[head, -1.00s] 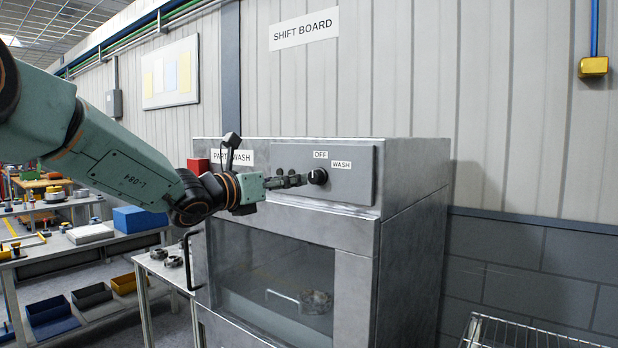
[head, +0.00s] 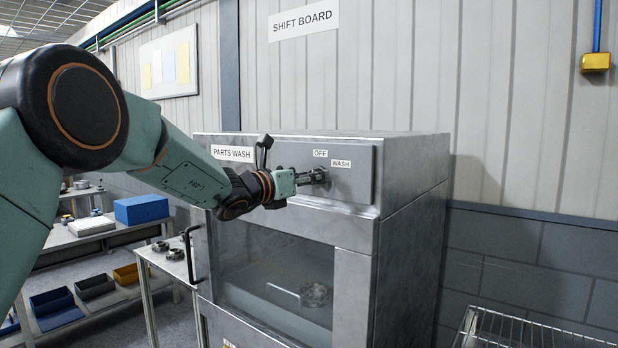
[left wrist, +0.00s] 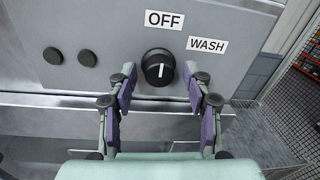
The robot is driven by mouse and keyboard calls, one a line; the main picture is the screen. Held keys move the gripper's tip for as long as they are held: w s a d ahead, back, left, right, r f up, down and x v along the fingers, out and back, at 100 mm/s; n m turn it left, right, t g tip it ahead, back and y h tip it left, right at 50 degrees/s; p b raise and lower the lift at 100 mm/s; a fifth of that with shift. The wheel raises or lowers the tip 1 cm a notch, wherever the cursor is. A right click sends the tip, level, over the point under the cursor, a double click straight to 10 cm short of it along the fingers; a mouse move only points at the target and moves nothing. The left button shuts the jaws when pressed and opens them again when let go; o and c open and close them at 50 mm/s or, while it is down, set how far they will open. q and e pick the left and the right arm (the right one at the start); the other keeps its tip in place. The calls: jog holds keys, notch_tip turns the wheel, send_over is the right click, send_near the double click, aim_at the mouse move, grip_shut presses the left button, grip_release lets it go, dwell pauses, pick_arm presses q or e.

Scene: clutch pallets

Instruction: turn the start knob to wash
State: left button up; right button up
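The start knob is a round black knob (left wrist: 158,67) with a white mark on the grey panel of the parts washer (head: 345,180). In the left wrist view its mark stands upright, towards the OFF label (left wrist: 164,19); the WASH label (left wrist: 207,45) is up and to its right. My left gripper (left wrist: 160,82) is open, with one finger on each side of the knob and the tips near its lower part. I cannot tell if they touch it. In the head view my left gripper (head: 308,177) largely hides the knob. My right gripper is not in view.
Two dark round buttons (left wrist: 70,56) sit on the panel left of the knob. The washer's glass door (head: 270,270) with a black handle (head: 190,258) is below. A wire rack (head: 520,330) stands at the lower right. A side table (head: 160,262) holds metal parts at left.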

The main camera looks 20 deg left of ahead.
pick_arm(q)
jog(key=shift+w+a+f, duration=0.15)
jog(key=shift+w+a, duration=0.05)
jog(key=shift+c, duration=1.4)
jog(key=shift+s+d, duration=0.15)
jog(key=shift+d, duration=0.15)
jog(key=c, duration=0.5)
jog(key=shift+a, duration=0.2)
grip_shut()
jog(key=shift+r+m+y+b, duration=0.2)
jog(key=shift+m+b, duration=2.7)
jog(key=shift+b, duration=0.7)
jog(key=shift+r+m+y+b, duration=0.15)
jog(key=shift+m+y+b, duration=0.05)
jog(key=shift+m+b, duration=3.05)
jog(key=shift+n+b, duration=0.25)
jog(key=shift+b, duration=0.1)
